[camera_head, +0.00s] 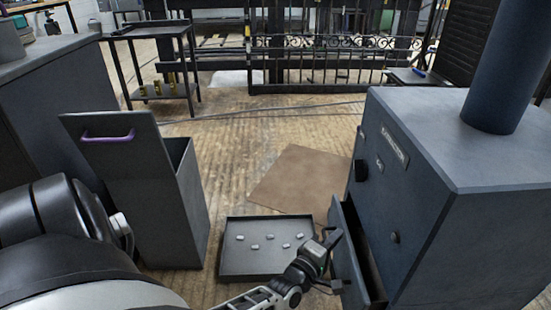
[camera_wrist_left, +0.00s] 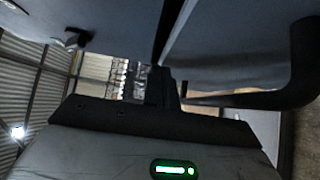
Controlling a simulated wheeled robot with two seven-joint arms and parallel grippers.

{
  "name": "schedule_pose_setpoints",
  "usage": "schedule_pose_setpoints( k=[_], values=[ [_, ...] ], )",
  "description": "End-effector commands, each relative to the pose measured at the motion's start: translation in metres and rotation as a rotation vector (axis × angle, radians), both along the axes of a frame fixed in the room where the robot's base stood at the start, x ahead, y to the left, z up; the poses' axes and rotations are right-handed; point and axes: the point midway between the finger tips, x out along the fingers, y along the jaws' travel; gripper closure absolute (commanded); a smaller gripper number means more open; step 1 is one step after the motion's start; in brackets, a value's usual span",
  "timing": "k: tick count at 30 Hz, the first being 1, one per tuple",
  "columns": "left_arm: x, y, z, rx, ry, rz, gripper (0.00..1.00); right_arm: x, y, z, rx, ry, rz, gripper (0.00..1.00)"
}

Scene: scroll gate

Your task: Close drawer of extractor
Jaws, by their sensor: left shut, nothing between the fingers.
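The extractor (camera_head: 425,195) is a dark blue-grey box with a thick pipe on top, at the right of the head view. Its drawer (camera_head: 350,262) is low on the front face and stands pulled out, with a dark gap behind its front panel. My left gripper (camera_head: 332,241) is shut and empty, close to the drawer front. In the left wrist view my left gripper (camera_wrist_left: 168,88) points at a grey panel (camera_wrist_left: 225,45) with a black bar handle (camera_wrist_left: 255,99). I cannot tell whether it touches. My right gripper is not in view.
A black tray (camera_head: 268,268) with several small pale pieces lies on the floor left of the drawer. A tall grey bin (camera_head: 192,205) with a purple-handled panel (camera_head: 115,150) stands further left. A brown mat (camera_head: 300,180) lies behind the tray. A black gate (camera_head: 330,45) stands at the back.

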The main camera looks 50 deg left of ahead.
Motion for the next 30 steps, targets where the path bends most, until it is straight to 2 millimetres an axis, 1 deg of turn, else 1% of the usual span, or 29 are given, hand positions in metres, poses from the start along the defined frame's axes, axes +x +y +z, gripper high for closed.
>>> schedule_pose_setpoints(
  k=[6, 14, 20, 26, 27, 30],
  values=[
    [0.003, 0.004, 0.0, 0.0, 0.0, 0.021, 1.0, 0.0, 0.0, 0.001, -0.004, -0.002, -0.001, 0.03],
    [0.004, 0.002, 0.0, 0.0, 0.0, 0.018, 1.0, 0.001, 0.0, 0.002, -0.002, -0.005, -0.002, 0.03],
    [0.001, 0.005, 0.0, 0.001, 0.001, 0.017, 1.0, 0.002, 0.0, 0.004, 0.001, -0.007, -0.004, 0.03],
    [-0.014, 0.023, 0.0, 0.004, 0.002, 0.009, 1.0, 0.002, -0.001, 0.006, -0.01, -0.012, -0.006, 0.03],
    [-0.019, 0.026, 0.001, 0.004, 0.002, 0.007, 1.0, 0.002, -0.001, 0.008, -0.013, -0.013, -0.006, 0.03],
    [-0.046, 0.021, 0.002, 0.0, 0.005, 0.007, 1.0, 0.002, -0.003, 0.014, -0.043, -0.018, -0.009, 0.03]
  ],
)
